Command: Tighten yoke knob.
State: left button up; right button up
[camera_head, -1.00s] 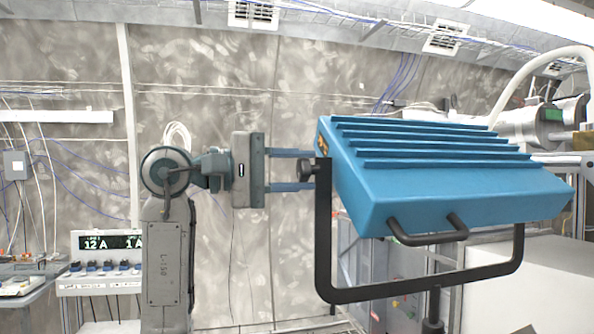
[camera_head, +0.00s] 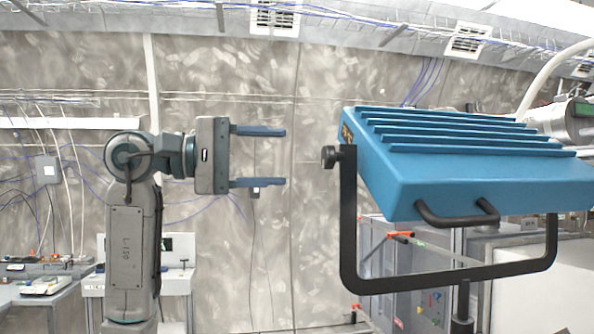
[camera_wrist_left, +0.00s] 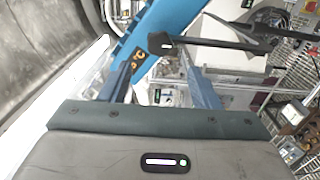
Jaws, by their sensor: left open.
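The blue finned lamp housing (camera_head: 470,165) hangs in a black U-shaped yoke (camera_head: 348,230) in the head view. The dark yoke knob (camera_head: 329,157) sticks out to the left at the top of the yoke's left arm. My left gripper (camera_head: 284,157) is open and empty, its two blue fingers one above the other. It points right at the knob's height, with a clear gap to it. In the left wrist view the knob (camera_wrist_left: 163,40) shows beyond the fingers, roughly between them. My right gripper is not in view.
The yoke stands on a black post (camera_head: 463,305). A grey cabinet (camera_head: 400,265) with orange handles is behind the yoke. Several cables run along the tunnel wall, and a workbench (camera_head: 40,290) stands at the far left. The space between gripper and knob is free.

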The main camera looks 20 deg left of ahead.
pick_arm(q)
jog(key=shift+v, duration=0.95)
